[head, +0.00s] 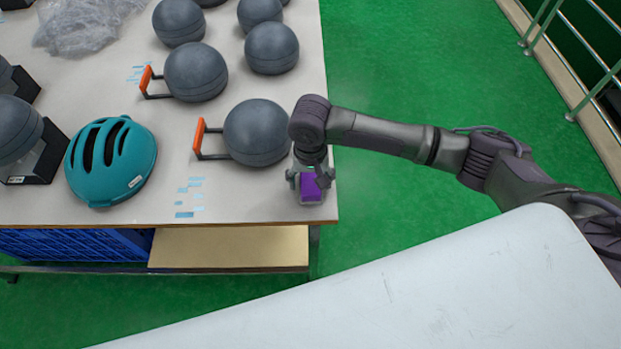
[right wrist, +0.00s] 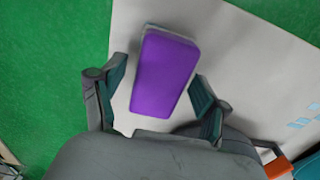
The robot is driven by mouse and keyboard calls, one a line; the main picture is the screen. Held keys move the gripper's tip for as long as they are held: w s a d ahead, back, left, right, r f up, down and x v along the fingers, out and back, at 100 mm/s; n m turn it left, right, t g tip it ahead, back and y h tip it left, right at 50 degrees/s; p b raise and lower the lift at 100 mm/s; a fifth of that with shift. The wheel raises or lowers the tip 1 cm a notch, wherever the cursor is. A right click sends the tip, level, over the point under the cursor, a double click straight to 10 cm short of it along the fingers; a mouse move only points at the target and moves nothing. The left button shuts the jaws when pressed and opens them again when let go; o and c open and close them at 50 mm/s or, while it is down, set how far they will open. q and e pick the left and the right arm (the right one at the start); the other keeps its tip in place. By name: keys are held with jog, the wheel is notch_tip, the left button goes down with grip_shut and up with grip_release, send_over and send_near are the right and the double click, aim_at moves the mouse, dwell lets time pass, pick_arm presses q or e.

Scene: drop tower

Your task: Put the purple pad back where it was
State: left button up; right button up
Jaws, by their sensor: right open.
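The purple pad (head: 311,187) lies at the front right corner of the table in the head view. In the right wrist view the purple pad (right wrist: 165,76) is a rounded block with a paler layer showing at its far edge. My right gripper (head: 311,180) is over the pad, pointing down. In the right wrist view the right gripper (right wrist: 158,95) is open, with one finger on each side of the pad. Gaps show between the fingers and the pad. My left gripper is not in view.
The table (head: 240,207) carries a teal helmet (head: 110,160), several grey balls and orange handles (head: 198,135). A grey ball (head: 257,132) stands close behind my gripper. Blue tape marks (head: 188,197) lie left of the pad. Green floor (head: 400,60) is clear to the right.

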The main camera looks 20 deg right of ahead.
aim_at(310, 180)
notch_tip(310, 180, up, 12)
jog(key=shift+r, duration=0.15)
dwell(0.4)
dwell(0.3)
